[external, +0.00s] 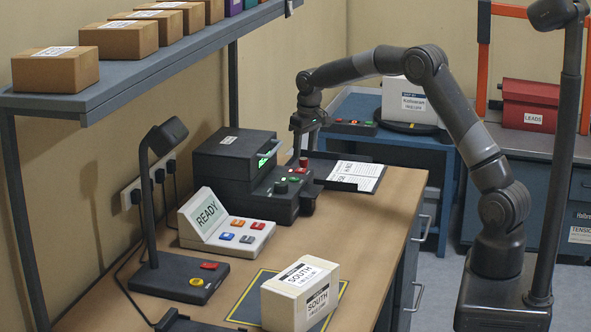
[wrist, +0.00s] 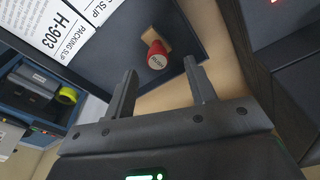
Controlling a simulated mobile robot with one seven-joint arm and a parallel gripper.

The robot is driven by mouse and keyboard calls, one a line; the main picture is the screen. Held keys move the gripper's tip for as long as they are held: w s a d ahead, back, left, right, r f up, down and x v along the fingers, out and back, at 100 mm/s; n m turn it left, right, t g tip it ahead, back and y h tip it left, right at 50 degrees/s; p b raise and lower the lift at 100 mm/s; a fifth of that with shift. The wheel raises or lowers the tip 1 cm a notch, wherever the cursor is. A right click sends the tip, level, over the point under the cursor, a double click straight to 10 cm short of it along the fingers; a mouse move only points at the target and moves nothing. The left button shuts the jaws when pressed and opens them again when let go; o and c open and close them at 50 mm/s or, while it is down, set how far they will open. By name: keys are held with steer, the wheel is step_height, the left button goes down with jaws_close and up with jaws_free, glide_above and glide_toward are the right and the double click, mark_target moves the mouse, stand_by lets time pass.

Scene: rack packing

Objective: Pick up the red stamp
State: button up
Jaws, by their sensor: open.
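The red stamp (wrist: 154,57) is a short red cylinder with a pale round end bearing small lettering. In the wrist view it lies beside or against a tan block (wrist: 149,36) on the dark tray (wrist: 190,50), near the tray's edge. In the external view a small red top (external: 304,161), likely the stamp, shows just below my gripper (external: 304,140). My gripper, seen in the wrist view (wrist: 160,67), is open and empty. The stamp appears between and slightly beyond its fingertips; whether they are level with it I cannot tell.
Packing slips (external: 355,175) lie on the tray to the right. A dark printer (external: 235,160) with a green display stands close on the left. A "READY" console (external: 208,212) and a white "SOUTH" box (external: 300,290) are nearer. A shelf (external: 150,72) overhangs the left side.

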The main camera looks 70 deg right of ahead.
mark_target(304, 159)
steer(key=shift+w+d+f, duration=0.1)
steer(key=shift+d+f, duration=0.05)
steer(key=shift+f, duration=1.2)
steer(key=shift+w+d+f, duration=0.1)
steer(key=shift+f, duration=1.2)
steer(key=c, duration=1.1)
